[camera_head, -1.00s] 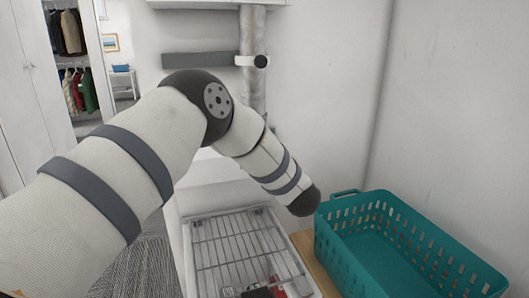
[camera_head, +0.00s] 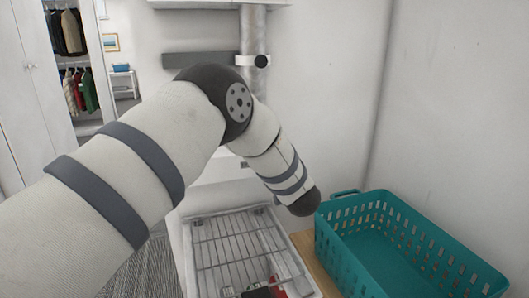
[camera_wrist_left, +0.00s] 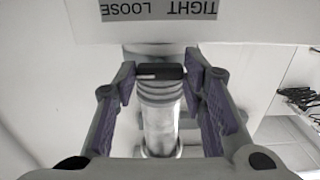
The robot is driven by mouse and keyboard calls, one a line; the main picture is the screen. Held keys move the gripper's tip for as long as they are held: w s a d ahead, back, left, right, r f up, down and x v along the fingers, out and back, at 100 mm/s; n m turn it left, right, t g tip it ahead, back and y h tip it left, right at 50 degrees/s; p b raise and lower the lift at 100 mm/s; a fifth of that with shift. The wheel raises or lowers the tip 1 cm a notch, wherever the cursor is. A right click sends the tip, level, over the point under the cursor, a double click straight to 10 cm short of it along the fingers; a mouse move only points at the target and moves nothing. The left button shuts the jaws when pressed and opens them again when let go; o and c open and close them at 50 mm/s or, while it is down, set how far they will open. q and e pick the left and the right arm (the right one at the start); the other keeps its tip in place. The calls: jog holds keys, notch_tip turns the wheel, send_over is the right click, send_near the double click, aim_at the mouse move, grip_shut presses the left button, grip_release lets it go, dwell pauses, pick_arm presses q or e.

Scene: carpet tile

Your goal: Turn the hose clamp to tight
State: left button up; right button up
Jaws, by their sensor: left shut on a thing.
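In the left wrist view, a ribbed grey hose (camera_wrist_left: 158,125) hangs under a white panel. The hose clamp's short black handle (camera_wrist_left: 160,73) lies crosswise in front of the hose's upper end. My left gripper (camera_wrist_left: 160,76) is shut on this handle, with its purple pads at the handle's two ends. A grey label (camera_wrist_left: 158,10) above reads TIGHT and LOOSE, upside down in this view. In the head view my left arm crosses the middle, and neither its gripper nor the held handle can be made out. My right gripper is not in view.
A teal basket (camera_head: 338,262) stands at right on a wooden surface (camera_head: 313,262). Beside it is a white tray with a wire rack (camera_head: 229,232), with a red and black object (camera_head: 263,291) at its near end. A grey pipe (camera_head: 253,30) runs up the back wall.

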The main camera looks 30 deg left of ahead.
pick_arm(q)
jog(key=shift+f, duration=0.1)
jog(key=o, duration=1.2)
jog(key=shift+c, duration=0.2)
jog(key=v, duration=1.2)
jog(key=shift+s, duration=0.1)
